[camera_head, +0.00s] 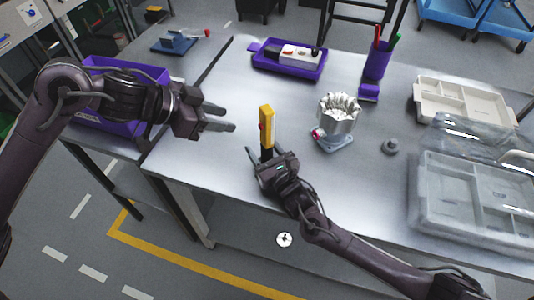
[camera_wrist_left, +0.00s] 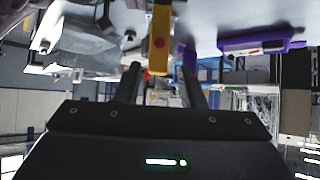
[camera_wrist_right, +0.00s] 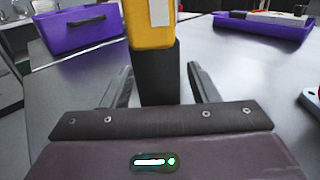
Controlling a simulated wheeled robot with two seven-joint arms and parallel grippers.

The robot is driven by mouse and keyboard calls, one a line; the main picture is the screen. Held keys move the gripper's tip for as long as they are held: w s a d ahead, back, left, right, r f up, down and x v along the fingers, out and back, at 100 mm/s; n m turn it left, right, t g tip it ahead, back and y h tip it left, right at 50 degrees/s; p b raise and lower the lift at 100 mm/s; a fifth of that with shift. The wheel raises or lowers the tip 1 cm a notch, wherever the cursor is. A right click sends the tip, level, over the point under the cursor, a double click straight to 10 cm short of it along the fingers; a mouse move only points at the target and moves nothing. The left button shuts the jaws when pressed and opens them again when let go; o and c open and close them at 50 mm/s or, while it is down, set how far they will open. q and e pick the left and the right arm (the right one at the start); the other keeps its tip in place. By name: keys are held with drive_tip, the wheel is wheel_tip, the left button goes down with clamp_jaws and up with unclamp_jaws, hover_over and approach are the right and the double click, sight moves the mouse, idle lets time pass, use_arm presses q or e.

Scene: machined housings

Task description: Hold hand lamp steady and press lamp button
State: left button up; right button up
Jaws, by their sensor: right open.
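The hand lamp (camera_head: 266,125) is yellow with a dark lower handle and stands upright near the table's front edge. Its red button (camera_wrist_left: 160,43) faces my left gripper in the left wrist view. My right gripper (camera_head: 264,153) is open at the dark handle. In the right wrist view the handle (camera_wrist_right: 157,72) stands between the spread fingers, with gaps at both sides. My left gripper (camera_head: 230,119) is open and empty, left of the lamp, with its fingers pointing toward it. The lamp's foot is hidden behind my right gripper.
A purple tray (camera_head: 292,72) with a white device lies at the back. A purple cup (camera_head: 377,62) with pens, a metal housing (camera_head: 339,113) and a grey knob (camera_head: 391,146) stand to the right. Compartment trays (camera_head: 462,100) fill the right side. A purple bin (camera_head: 125,68) sits at left.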

drive_tip(key=c, duration=1.1)
use_arm(q)
clamp_jaws()
use_arm(e)
drive_tip(key=shift+c, duration=0.3)
idle(0.8)
